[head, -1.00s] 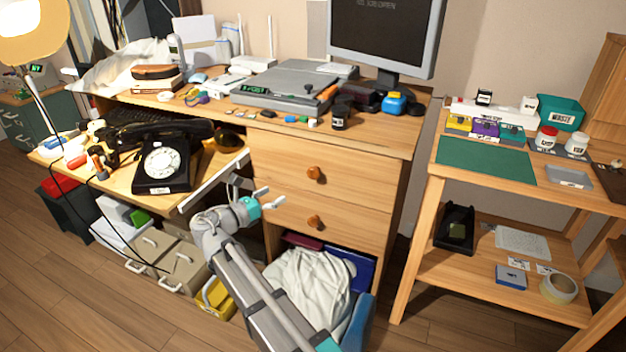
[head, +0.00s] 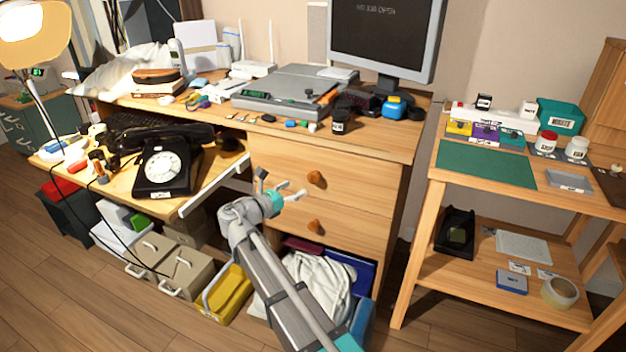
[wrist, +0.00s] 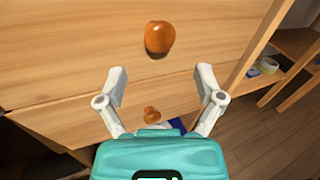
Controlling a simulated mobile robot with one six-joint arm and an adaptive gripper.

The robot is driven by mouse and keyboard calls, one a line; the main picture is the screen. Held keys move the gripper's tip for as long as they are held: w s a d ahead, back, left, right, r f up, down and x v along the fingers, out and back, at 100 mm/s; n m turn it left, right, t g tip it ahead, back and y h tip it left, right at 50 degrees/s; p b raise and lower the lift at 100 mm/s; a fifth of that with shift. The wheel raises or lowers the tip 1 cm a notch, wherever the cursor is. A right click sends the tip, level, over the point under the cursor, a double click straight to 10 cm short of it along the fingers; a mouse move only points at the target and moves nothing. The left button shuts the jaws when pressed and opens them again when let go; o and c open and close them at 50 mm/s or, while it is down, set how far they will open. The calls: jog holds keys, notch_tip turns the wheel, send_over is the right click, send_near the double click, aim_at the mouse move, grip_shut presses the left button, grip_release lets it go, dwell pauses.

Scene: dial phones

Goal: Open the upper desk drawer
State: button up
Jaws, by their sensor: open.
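The upper desk drawer (head: 357,172) has a plain wooden front with a round orange-brown knob (head: 317,178). It looks shut. The lower drawer (head: 350,222) below it has a similar knob (head: 315,226). My gripper (head: 281,186) is open and empty in front of the drawers, left of the upper knob in the head view. In the wrist view, the upper knob (wrist: 160,38) lies beyond the open fingertips of my gripper (wrist: 160,75), roughly centred between them. The lower knob (wrist: 152,114) shows between the fingers, nearer the palm. Neither finger appears to touch a knob.
A black dial phone (head: 165,165) sits on the pulled-out tray (head: 212,187) left of the drawers. White cloth (head: 318,282) and folders lie in the open space under the drawers. A wooden side table (head: 430,215) stands right, with a floor gap between.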

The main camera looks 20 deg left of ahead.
aim_at(312, 180)
jog(key=shift+x, duration=3.5)
grip_shut()
jog(key=shift+s+d, duration=0.1)
